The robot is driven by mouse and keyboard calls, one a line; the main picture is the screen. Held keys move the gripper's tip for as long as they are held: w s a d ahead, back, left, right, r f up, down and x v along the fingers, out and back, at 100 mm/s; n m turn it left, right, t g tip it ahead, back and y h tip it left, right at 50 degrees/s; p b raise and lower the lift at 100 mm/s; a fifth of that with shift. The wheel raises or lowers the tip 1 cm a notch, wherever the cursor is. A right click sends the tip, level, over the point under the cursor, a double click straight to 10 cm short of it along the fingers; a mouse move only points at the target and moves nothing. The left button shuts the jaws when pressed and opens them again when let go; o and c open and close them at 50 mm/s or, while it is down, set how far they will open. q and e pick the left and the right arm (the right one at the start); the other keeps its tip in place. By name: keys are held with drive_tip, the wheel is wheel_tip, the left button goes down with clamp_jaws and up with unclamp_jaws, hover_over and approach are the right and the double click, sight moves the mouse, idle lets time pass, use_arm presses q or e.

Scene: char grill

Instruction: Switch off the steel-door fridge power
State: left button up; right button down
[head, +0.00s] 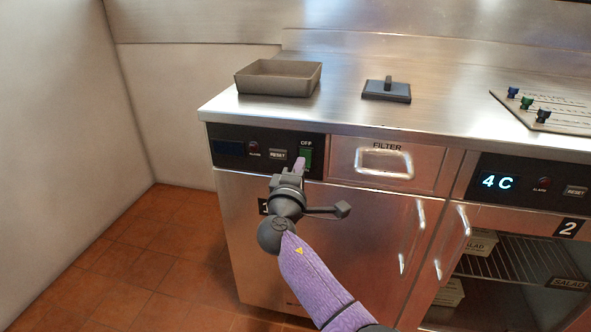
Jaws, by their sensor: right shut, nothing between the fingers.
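The steel-door fridge (240,240) is the left unit under the counter, with a plain metal door. Its black control panel (236,137) has a dark display (228,148), an unlit alarm lamp (254,149), a RESET button (278,155) and a green switch (307,152) under the word OFF. My right gripper (299,166) is shut and empty. Its fingertips are in front of the lower left part of the switch and hide some of it. I cannot tell whether they touch. My left gripper is not in view.
A glass-door fridge panel (496,164) at the right reads 4 C. Door handles (420,222) and a FILTER drawer (385,163) stick out nearby. A grey tray (278,90), a black press (387,92) and a board with small knobs (560,112) lie on the steel counter.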

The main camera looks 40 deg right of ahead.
use_arm(q)
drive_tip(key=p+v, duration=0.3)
drive_tip(key=p, duration=0.1)
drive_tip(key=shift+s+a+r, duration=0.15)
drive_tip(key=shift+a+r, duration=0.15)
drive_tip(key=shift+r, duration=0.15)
use_arm(e)
drive_tip(key=r+v, duration=0.2)
drive_tip(key=v, duration=0.8)
drive_tip(key=shift+r, duration=0.15)
drive_tip(key=shift+s+a, duration=0.1)
drive_tip(key=shift+s, duration=0.05)
